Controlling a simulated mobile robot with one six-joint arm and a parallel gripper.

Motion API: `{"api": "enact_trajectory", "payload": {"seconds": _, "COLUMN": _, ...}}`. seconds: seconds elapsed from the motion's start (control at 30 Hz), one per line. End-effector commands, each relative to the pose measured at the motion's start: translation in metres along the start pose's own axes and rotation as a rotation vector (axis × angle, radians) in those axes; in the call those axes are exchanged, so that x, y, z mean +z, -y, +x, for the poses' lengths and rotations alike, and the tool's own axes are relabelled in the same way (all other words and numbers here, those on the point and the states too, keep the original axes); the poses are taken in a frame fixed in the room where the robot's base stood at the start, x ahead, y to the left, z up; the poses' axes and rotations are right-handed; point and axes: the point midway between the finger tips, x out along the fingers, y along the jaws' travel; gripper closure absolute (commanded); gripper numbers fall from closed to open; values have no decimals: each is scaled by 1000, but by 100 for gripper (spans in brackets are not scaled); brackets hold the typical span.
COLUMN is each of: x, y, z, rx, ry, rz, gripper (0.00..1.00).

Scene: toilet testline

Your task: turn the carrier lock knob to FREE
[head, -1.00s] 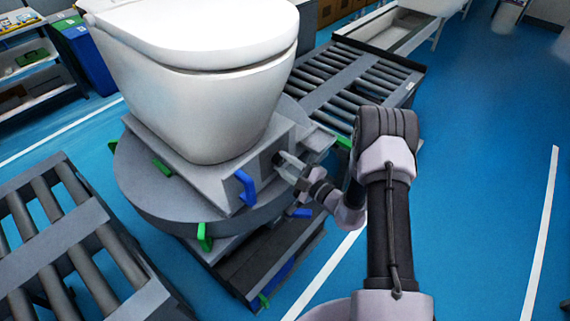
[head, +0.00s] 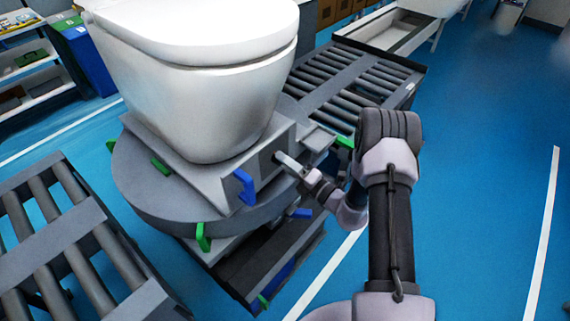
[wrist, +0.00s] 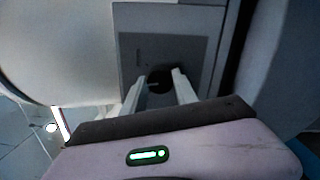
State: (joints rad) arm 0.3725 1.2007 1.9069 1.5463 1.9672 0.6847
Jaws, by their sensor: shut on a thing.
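The carrier (head: 225,191) is a grey block under the white toilet (head: 200,90), on a round grey turntable (head: 150,205). The lock knob (wrist: 160,82) is a dark round shape on a grey plate in the wrist view, with a thin light mark on it. My gripper (wrist: 157,88) reaches the carrier's right side face, with its two pale fingers on either side of the knob and shut on it. In the head view my gripper (head: 284,161) covers most of the knob. The knob's lettering cannot be read.
A blue handle (head: 245,187) sticks out of the carrier left of my gripper, and another blue handle (head: 298,213) is below. Green handles (head: 203,238) sit around the turntable. Roller conveyors stand behind (head: 350,80) and at left (head: 60,240). Blue floor is clear at right.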

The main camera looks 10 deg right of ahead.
Motion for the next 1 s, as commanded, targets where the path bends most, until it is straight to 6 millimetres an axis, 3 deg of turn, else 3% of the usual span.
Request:
{"api": "enact_trajectory", "payload": {"seconds": 0.5, "x": 0, "y": 1, "z": 0, "rx": 24, "ry": -18, "rz": -394, "gripper": 100}}
{"api": "enact_trajectory", "payload": {"seconds": 1.0, "x": 0, "y": 0, "z": 0, "rx": 32, "ry": -24, "rz": -524, "gripper": 100}}
